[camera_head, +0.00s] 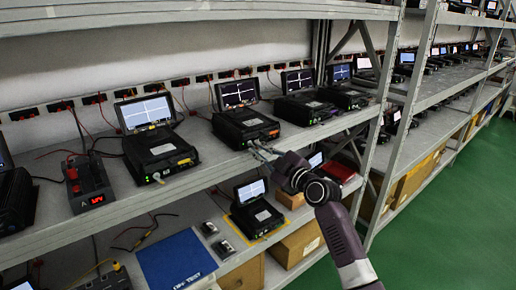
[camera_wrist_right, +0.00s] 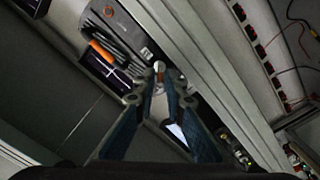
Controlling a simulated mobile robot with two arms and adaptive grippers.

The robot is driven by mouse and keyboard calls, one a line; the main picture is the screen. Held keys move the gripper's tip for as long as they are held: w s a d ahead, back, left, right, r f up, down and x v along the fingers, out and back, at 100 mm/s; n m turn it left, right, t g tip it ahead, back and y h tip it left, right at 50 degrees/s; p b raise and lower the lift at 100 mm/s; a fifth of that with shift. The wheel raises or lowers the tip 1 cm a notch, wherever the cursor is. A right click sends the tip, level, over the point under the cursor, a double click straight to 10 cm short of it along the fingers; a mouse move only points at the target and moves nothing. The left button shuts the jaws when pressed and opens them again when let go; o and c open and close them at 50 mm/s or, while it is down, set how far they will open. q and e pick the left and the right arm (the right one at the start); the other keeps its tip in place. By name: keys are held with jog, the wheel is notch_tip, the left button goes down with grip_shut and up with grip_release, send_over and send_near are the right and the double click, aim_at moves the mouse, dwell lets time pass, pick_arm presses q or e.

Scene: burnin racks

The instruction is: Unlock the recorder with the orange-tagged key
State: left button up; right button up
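The recorder in front of my right gripper is a black box (camera_head: 243,127) with a raised screen (camera_head: 237,93) showing a white trace, on the upper shelf. An orange patch (camera_head: 272,133) shows at its front right. My right gripper (camera_head: 260,152) is just in front of this face. In the right wrist view its fingers (camera_wrist_right: 160,80) come together around a small silver and orange piece (camera_wrist_right: 158,67), which looks like the orange-tagged key. Whether it touches the recorder or sits in a lock cannot be told. A bigger orange piece (camera_wrist_right: 102,49) shows beyond the fingers. My left gripper is not visible.
Similar recorders stand on both sides, one at the left (camera_head: 160,150) and one at the right (camera_head: 303,108). The shelf's front edge (camera_head: 215,176) runs below my gripper. A metal upright (camera_head: 398,120) stands right of my arm. A lower shelf holds another recorder (camera_head: 257,217) and a blue mat (camera_head: 175,262).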

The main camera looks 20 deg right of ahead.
jog(key=shift+w, duration=0.15)
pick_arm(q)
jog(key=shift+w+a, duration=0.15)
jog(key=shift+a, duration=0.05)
pick_arm(e)
grip_shut()
jog(key=m, duration=0.3)
jog(key=shift+m+b, duration=0.3)
jog(key=m+p, duration=0.1)
jog(key=m, duration=0.8)
jog(key=shift+w+d, duration=0.1)
jog(key=shift+d, duration=0.05)
pick_arm(q)
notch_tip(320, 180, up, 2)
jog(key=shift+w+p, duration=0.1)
jog(key=shift+p, duration=0.65)
pick_arm(e)
jog(key=m, duration=0.5)
jog(key=shift+d+f, duration=0.1)
jog(key=shift+m, duration=0.3)
